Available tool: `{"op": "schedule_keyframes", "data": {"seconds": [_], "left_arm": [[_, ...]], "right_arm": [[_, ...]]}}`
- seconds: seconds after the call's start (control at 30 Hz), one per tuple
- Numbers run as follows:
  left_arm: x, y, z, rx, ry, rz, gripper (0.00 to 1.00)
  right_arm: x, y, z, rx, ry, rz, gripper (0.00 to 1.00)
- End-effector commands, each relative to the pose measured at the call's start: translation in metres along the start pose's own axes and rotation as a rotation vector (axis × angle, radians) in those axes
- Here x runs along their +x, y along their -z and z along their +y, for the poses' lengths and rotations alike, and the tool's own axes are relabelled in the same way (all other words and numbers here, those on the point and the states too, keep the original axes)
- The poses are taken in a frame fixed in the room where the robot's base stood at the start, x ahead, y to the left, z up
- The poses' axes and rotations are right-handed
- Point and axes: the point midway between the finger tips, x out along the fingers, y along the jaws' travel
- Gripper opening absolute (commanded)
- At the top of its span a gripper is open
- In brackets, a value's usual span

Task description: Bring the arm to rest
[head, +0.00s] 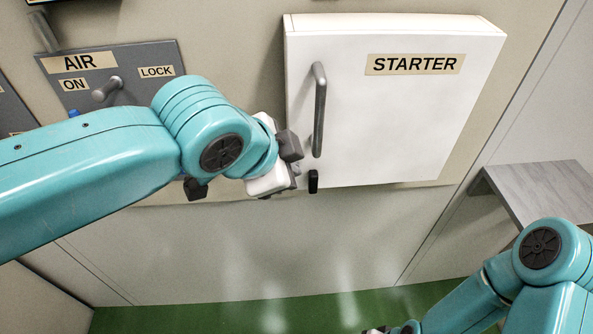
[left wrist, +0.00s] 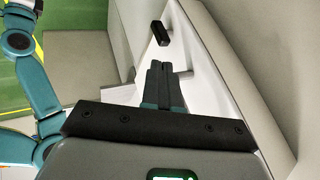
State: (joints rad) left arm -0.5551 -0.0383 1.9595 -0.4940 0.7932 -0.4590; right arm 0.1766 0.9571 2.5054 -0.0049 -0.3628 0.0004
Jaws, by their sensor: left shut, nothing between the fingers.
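My left gripper (head: 292,172) is by the lower left corner of the white STARTER box (head: 420,115). In the left wrist view its two dark fingers (left wrist: 158,72) are together with nothing between them. A small black catch (head: 313,181) at the box's lower edge is just beyond the fingertips, and it also shows in the left wrist view (left wrist: 160,33). The box's door looks shut, with a grey bar handle (head: 319,110) above the gripper. My right arm is at the lower right; only a small piece at the bottom edge may be its gripper (head: 378,330).
The grey AIR panel (head: 145,58) with its lever (head: 107,89) and ON and LOCK labels is behind my left arm. A grey shelf (head: 545,185) juts out at the right. The wall below the box is clear above the green floor (head: 230,318).

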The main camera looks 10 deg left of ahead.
Motion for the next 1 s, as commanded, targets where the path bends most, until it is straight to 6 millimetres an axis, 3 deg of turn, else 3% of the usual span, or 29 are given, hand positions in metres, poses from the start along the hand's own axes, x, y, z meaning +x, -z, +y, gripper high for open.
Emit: {"op": "schedule_keyframes", "data": {"seconds": [0.1,0.3,0.47,0.57,0.67,0.77,0.9,1.0], "left_arm": [[-0.022,0.001,-0.001,0.0,0.002,0.004,0.0],[-0.042,0.0,0.0,0.001,0.001,0.001,0.0],[-0.044,-0.001,0.001,0.0,-0.001,-0.001,0.0],[-0.031,-0.002,0.004,-0.017,-0.018,-0.009,0.0],[0.014,-0.009,0.015,-0.083,-0.077,-0.036,0.0],[0.085,-0.03,0.039,-0.22,-0.171,-0.077,0.0],[0.179,-0.083,0.09,-0.503,-0.296,-0.15,0.0],[0.23,-0.132,0.138,-0.743,-0.359,-0.219,0.0]], "right_arm": [[0.001,0.0,0.0,-0.001,0.0,0.001,0.0],[0.0,0.0,0.0,-0.001,0.0,0.0,0.0],[0.0,0.0,0.0,-0.001,0.0,0.0,0.0],[0.0,0.0,0.0,-0.001,0.0,0.001,0.0],[0.001,0.0,0.0,-0.001,0.0,0.001,0.0],[0.0,0.0,0.0,-0.001,0.0,0.0,0.0],[0.0,0.0,0.0,-0.001,0.0,0.001,0.0],[0.0,0.0,0.0,-0.001,0.0,0.001,0.0]]}}
